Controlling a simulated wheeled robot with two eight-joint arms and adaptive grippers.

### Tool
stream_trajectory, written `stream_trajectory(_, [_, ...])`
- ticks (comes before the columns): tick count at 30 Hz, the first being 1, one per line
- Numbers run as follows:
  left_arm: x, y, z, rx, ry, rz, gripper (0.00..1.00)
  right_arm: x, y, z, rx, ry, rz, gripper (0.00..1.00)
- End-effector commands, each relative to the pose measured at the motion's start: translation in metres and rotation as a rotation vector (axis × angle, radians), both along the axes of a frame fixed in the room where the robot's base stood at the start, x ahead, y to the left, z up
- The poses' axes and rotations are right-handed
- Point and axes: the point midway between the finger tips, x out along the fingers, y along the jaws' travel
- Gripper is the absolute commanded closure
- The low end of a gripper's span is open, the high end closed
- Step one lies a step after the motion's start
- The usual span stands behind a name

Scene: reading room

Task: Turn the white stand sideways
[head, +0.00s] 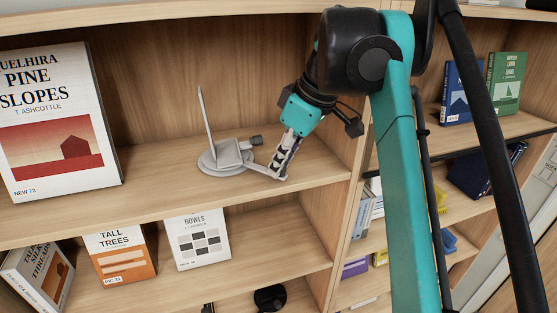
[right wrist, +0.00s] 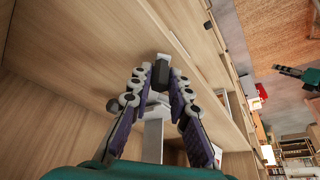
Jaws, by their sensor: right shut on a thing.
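The white stand (head: 221,160) is on the upper shelf in the head view. It has a round base and a thin upright plate, seen nearly edge-on, tilted slightly. My right gripper (head: 270,160) reaches in from the right and is shut on the stand's right side, low over the shelf. In the right wrist view its two fingers (right wrist: 159,76) close around a dark piece, with a pale part of the stand (right wrist: 153,138) between them. The exact contact is partly hidden. A small teal and dark end that looks like my left gripper (right wrist: 297,73) shows at the right edge there.
A large "Pine Slopes" book (head: 60,125) stands left of the stand. The shelf's upright divider (head: 350,130) is close on the right. More books, including "Tall Trees" (head: 120,255) and "Bowls" (head: 198,240), stand on the shelf below. Bare shelf (head: 160,170) lies left of the stand.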

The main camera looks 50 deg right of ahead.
Motion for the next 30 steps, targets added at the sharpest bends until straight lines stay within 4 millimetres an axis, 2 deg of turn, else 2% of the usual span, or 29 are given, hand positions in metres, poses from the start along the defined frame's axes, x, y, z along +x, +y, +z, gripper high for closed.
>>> stream_trajectory(9, [0.0000, 0.0000, 0.0028, 0.000, 0.000, 0.000, 0.60, 0.0039, -0.0091, 0.0012, 0.001, -0.004, 0.078, 1.00])
stream_trajectory(22, [-0.0001, 0.0000, 0.0030, 0.000, 0.000, 0.000, 0.60, 0.0047, -0.0104, 0.0018, 0.000, -0.006, 0.083, 1.00])
stream_trajectory(23, [-0.0001, 0.0000, 0.0030, 0.000, 0.000, 0.000, 0.60, 0.0047, -0.0104, 0.0018, 0.000, -0.006, 0.083, 0.74])
stream_trajectory(24, [-0.0001, 0.0000, 0.0030, 0.000, 0.000, 0.000, 0.60, 0.0046, -0.0104, 0.0018, -0.001, -0.005, 0.083, 0.64])
stream_trajectory(25, [-0.0001, 0.0000, 0.0030, 0.000, 0.000, 0.000, 0.60, 0.0045, -0.0103, 0.0017, -0.001, -0.005, 0.083, 0.61])
stream_trajectory(30, [-0.0001, 0.0000, 0.0029, 0.000, 0.000, 0.000, 0.60, 0.0040, -0.0101, 0.0011, 0.000, -0.003, 0.083, 0.61])
